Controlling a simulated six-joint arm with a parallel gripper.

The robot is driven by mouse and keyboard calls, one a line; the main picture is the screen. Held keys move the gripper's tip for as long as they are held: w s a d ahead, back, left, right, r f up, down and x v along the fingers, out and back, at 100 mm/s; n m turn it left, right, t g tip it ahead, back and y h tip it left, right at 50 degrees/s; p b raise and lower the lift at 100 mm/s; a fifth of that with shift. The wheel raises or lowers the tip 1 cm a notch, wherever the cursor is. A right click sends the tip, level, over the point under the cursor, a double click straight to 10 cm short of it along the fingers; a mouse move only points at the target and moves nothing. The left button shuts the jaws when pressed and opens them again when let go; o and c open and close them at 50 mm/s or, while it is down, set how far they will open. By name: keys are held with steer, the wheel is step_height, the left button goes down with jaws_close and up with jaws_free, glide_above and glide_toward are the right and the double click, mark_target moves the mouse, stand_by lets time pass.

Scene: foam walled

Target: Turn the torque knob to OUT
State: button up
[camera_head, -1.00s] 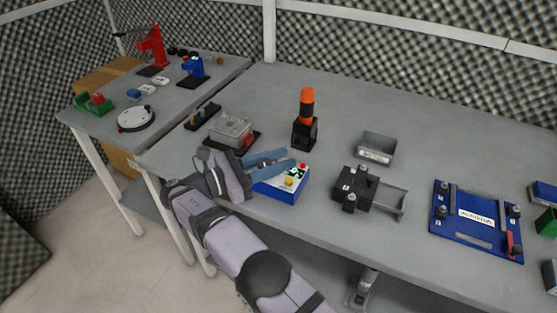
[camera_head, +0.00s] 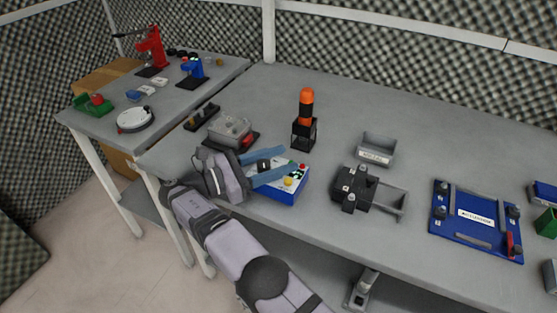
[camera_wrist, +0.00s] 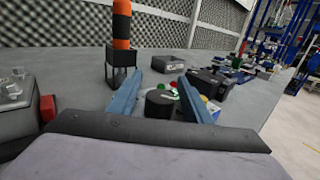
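A blue box with a white top (camera_head: 284,190) stands at the near edge of the main table. It bears a black round knob (camera_head: 264,165), a yellow button (camera_head: 288,182) and a red button (camera_head: 304,168). My gripper (camera_head: 290,157) reaches over the box from the left with two blue fingers spread apart. In the wrist view the black knob (camera_wrist: 160,103) stands between the open fingers (camera_wrist: 160,77), with a gap visible on both sides. The knob's markings and any OUT label cannot be read.
A grey unit on a black base (camera_head: 230,130) with a red part stands close behind my gripper. An orange-topped black holder (camera_head: 305,120) stands behind the box. A black fixture (camera_head: 354,187), a grey bin (camera_head: 377,149) and a blue plate (camera_head: 477,222) lie to the right.

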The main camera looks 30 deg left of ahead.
step_height(320, 180, up, 10)
steer(key=p, duration=0.1)
stand_by(0.6)
steer(key=n+t+y+b, duration=0.2)
steer(key=t+y, duration=0.1)
steer(key=y, duration=0.1)
glide_above(259, 169)
steer(key=w, duration=0.2)
steer(key=f, duration=0.2)
steer(key=a+f, duration=0.1)
steer(key=f, duration=0.1)
steer(key=shift+s+f, duration=0.1)
steer(key=shift+f, duration=0.05)
steer(key=s+f, duration=0.1)
steer(key=s+f+n+y, duration=0.1)
steer(key=s+f+y+b, duration=0.1)
steer(key=f, duration=0.1)
steer(key=shift+d+f+n, duration=0.1)
steer(key=shift+d+n, duration=0.05)
steer(key=shift+n, duration=0.25)
steer(key=shift+s+d+f+n+t+y+b, duration=0.1)
steer(key=shift+s+f+n+t+y+b, duration=0.05)
steer(key=shift+f+n+y, duration=0.2)
steer(key=shift+s+d+f+n+t+y+b, duration=0.1)
steer(key=shift+f+n+t+y+b, duration=0.05)
steer(key=shift+f+n+y, duration=0.2)
steer(key=shift+x, duration=3.7)
